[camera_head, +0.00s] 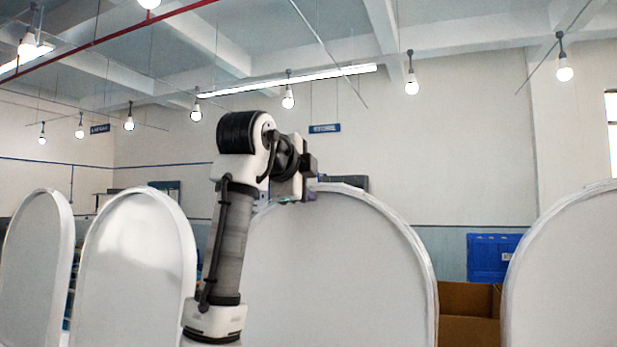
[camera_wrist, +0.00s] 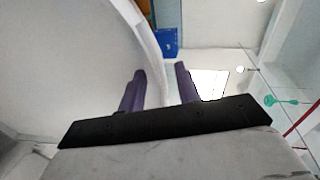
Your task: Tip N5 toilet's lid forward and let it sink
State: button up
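A large white toilet lid (camera_head: 335,265) stands upright in the middle of the head view, partly behind my arm. No N5 label is readable. In the wrist view the same pale lid (camera_wrist: 70,60) fills the left side, and its curved rim runs down between my fingers. My gripper (camera_wrist: 160,88) has two purple fingers, which stand apart on either side of the rim with a gap visible. In the head view my gripper (camera_head: 300,197) is at the lid's top edge, its fingertips small and hard to make out.
Other upright lids stand at the left (camera_head: 135,265), far left (camera_head: 38,265) and right (camera_head: 570,275). A blue crate (camera_head: 490,257) and a brown box (camera_head: 467,312) are behind, between the middle and right lids. Lamps hang above. The air over the lids is otherwise clear.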

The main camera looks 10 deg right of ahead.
jog(key=shift+w+d+f, duration=0.1)
jog(key=shift+w+d, duration=0.05)
jog(key=shift+w, duration=0.05)
grip_shut()
dwell(0.3)
